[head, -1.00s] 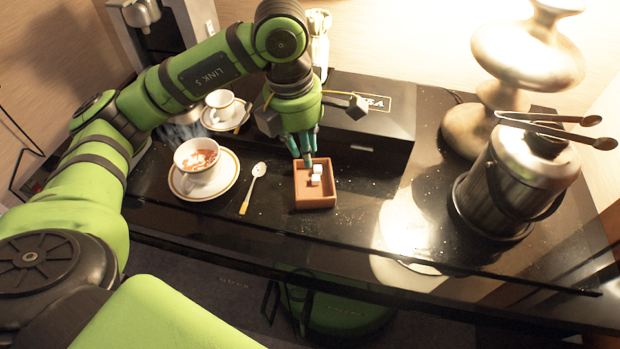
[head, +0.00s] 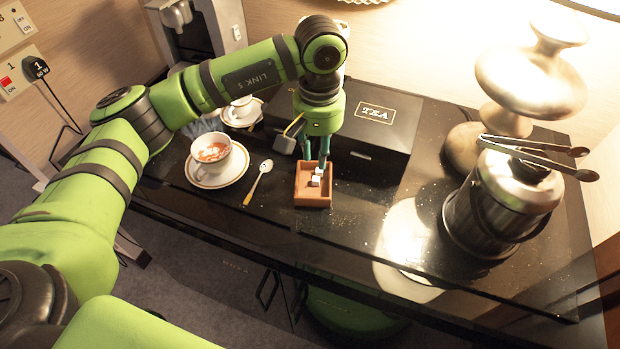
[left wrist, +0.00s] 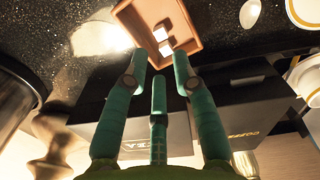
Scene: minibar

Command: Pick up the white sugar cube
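Two white sugar cubes sit close together in a square terracotta-coloured box (head: 301,196). The upper cube (head: 320,171) is by my fingertips and the lower cube (head: 315,181) is just below it. My left gripper (head: 318,160) points down at the box's far side, its green fingers apart. In the left wrist view the three fingers (left wrist: 160,60) are spread, with one cube (left wrist: 166,47) between the two front tips and the other cube (left wrist: 160,33) just beyond. Neither cube looks gripped; exact contact is unclear. My right gripper is not in view.
A cup of red-brown drink (head: 212,165) on a saucer and a spoon (head: 258,183) lie left of the box. A black tea box (head: 385,140) stands behind. A metal bucket (head: 492,212) with tongs (head: 540,152) stands right. The counter's front strip is mostly clear.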

